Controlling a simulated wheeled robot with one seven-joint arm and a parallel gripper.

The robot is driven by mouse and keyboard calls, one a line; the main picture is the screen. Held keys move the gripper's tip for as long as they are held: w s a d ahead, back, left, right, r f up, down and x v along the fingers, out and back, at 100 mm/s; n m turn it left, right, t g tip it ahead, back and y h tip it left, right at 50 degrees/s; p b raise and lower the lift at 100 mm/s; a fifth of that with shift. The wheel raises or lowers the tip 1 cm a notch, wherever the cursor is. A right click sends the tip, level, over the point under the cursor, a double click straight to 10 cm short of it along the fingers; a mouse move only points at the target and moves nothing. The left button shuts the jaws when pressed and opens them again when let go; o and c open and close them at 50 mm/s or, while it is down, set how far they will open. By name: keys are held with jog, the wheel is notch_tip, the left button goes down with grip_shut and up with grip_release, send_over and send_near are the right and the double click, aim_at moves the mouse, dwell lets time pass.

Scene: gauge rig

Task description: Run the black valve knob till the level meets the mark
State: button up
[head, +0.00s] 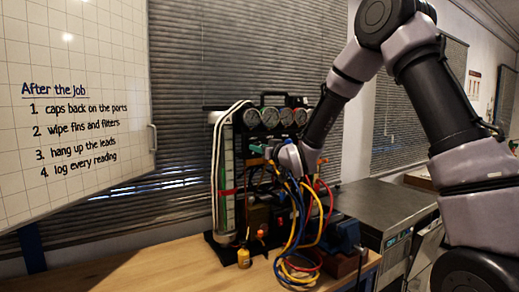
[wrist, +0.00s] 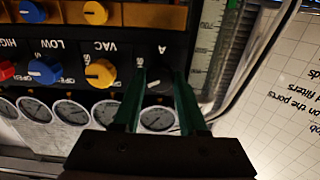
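The black valve knob (wrist: 159,82) sits under the label A on the dark panel in the wrist view. My gripper (wrist: 160,78) has its two green fingers on either side of this knob; whether they press on it I cannot tell. In the head view my gripper (head: 290,160) is at the panel front, and the knob is hidden there. The upright level tube (head: 228,165) stands at the panel's left with a red mark (head: 228,192) across it. Green shows in the tube below the mark; the exact liquid surface is too small to tell.
Blue and yellow knobs (wrist: 100,73) and several round gauges (wrist: 72,112) sit close to my fingers. Blue, yellow and red hoses (head: 293,235) hang before the rig.

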grip_shut()
jog(key=m, duration=0.5)
jog(key=o, duration=0.7)
grip_release()
jog(key=shift+o, duration=0.2)
jog(key=shift+s, duration=0.1)
jog(key=v, duration=1)
jog(key=shift+s+d, duration=0.25)
